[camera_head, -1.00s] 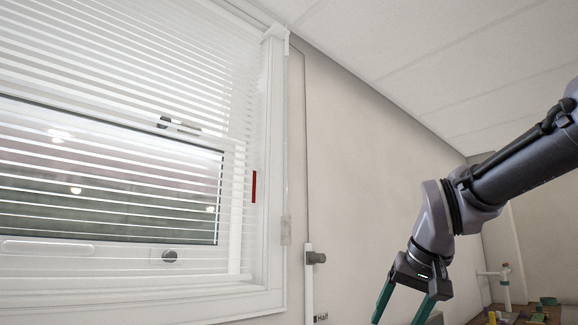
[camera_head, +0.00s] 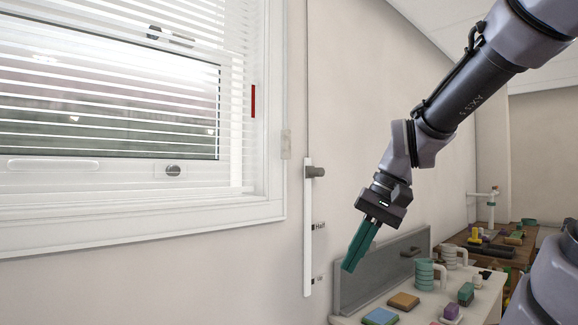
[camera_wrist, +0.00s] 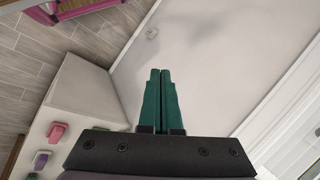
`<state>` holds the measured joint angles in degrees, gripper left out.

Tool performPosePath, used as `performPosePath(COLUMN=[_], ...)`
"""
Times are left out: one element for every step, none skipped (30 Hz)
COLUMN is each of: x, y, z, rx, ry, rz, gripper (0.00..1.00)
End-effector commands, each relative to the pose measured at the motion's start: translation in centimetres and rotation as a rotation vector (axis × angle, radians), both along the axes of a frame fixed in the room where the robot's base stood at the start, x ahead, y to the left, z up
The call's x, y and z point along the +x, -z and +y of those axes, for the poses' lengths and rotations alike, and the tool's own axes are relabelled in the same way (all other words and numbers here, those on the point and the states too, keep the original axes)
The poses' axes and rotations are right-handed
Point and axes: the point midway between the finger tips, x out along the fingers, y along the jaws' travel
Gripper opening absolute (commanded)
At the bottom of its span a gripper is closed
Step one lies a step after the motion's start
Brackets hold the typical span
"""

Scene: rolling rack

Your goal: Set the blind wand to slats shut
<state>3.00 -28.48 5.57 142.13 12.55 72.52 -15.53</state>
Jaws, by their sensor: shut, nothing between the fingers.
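The white blind (camera_head: 80,95) hangs over the window with its slats apart, and the outside shows between them. To its right, a white upright strip (camera_head: 308,240) on the wall looks like the blind wand. Its grey knob (camera_head: 315,172) sits near the top. A small label reading "Half" (camera_head: 320,226) is beside the strip, with another label, too small to read surely, lower down. My gripper (camera_head: 346,268) is shut and empty, right of the lower strip and apart from the knob. Its green fingers point down-left; they lie together in the wrist view (camera_wrist: 160,72).
Below and right of my gripper, a white table (camera_head: 345,320) with a grey back panel (camera_head: 345,285) bears mugs (camera_head: 425,275) and coloured blocks (camera_head: 380,316). A wooden bench (camera_head: 515,258) stands further right. The wall between strip and gripper is clear.

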Motion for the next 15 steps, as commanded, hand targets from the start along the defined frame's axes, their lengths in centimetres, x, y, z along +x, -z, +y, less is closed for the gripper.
performPosePath(x=[-0.4, -0.6, -1.0, -1.2, -1.3, -1.4, -1.4, -1.4, -1.2, -1.0, -0.7, -0.2, 0.3, 0.8, 1.7], y=[0.6, 0.8, 0.8, 0.7, 0.6, 0.3, -0.1, -0.4, -1.0, -1.5, -2.0, -2.8, -3.4, -4.0, -4.8], z=[1.5, 2.5, 3.8, 4.8, 5.7, 6.9, 7.8, 8.6, 9.7, 10.4, 11.0, 11.9, 12.4, 12.9, 13.4], rx=[0.061, 0.103, 0.162, 0.208, 0.257, 0.324, 0.377, 0.430, 0.506, 0.563, 0.622, 0.704, 0.766, 0.830, 0.916], ry=[-0.026, -0.043, -0.065, -0.081, -0.095, -0.111, -0.121, -0.130, -0.141, -0.146, -0.149, -0.152, -0.150, -0.147, -0.138], rz=[0.089, 0.136, 0.197, 0.241, 0.285, 0.339, 0.378, 0.415, 0.464, 0.497, 0.529, 0.567, 0.595, 0.621, 0.652], gripper=[0.00, 0.00, 0.00, 0.00, 0.00, 0.00, 0.00, 0.00, 0.00, 0.00, 0.00, 0.00, 0.00, 0.00, 0.00])
